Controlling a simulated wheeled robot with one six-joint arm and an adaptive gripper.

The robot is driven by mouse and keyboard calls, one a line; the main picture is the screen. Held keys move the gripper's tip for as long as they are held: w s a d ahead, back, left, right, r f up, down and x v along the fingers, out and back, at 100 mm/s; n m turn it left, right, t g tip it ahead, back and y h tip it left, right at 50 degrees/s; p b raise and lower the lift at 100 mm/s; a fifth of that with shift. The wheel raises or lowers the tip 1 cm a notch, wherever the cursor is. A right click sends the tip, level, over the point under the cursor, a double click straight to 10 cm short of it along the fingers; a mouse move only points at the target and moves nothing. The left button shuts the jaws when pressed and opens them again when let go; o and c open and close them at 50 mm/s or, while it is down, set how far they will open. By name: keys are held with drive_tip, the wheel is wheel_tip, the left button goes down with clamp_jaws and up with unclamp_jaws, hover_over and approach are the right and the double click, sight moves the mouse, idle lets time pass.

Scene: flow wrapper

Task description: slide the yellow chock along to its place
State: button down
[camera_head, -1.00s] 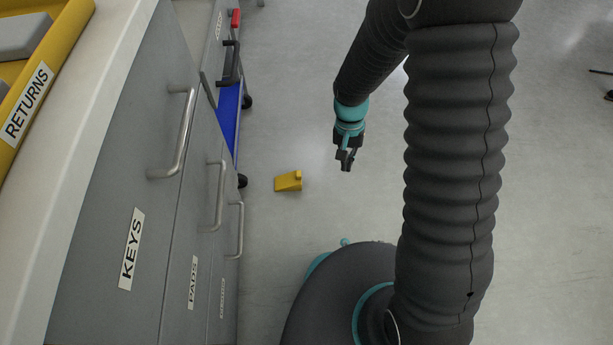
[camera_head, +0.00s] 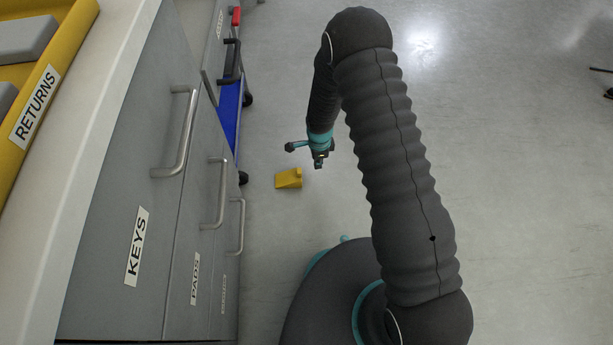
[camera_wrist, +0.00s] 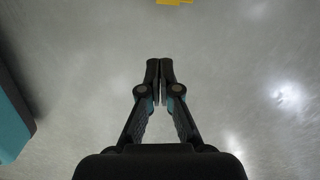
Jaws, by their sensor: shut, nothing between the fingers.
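The yellow chock (camera_head: 289,179), a small wedge-like block, lies on the floor in the head view, beside the drawer cabinet. My gripper (camera_head: 319,164) is just to the right of the chock and a little farther up in the head view, apart from it. In the wrist view my gripper (camera_wrist: 160,64) has its fingertips together with nothing between them. Only an edge of the yellow chock (camera_wrist: 174,2) shows at the top of the wrist view. No marked place for the chock can be made out.
A grey drawer cabinet (camera_head: 205,270) with metal handles stands on the left. A blue cart (camera_head: 229,115) with black casters stands beyond it. A yellow RETURNS tray (camera_head: 14,150) is on the counter.

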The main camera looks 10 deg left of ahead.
sight(306, 180)
drive_tip(key=shift+m, duration=0.7)
wheel_tip(306, 180, down, 10)
drive_tip(key=shift+w+f+b, duration=0.1)
drive_tip(key=shift+b, duration=0.4)
drive_tip(key=a, duration=0.3)
drive_tip(key=shift+s+a, duration=0.15)
drive_tip(key=shift+s, duration=0.25)
drive_tip(key=shift+a, duration=0.35)
drive_tip(key=shift+a, duration=0.1)
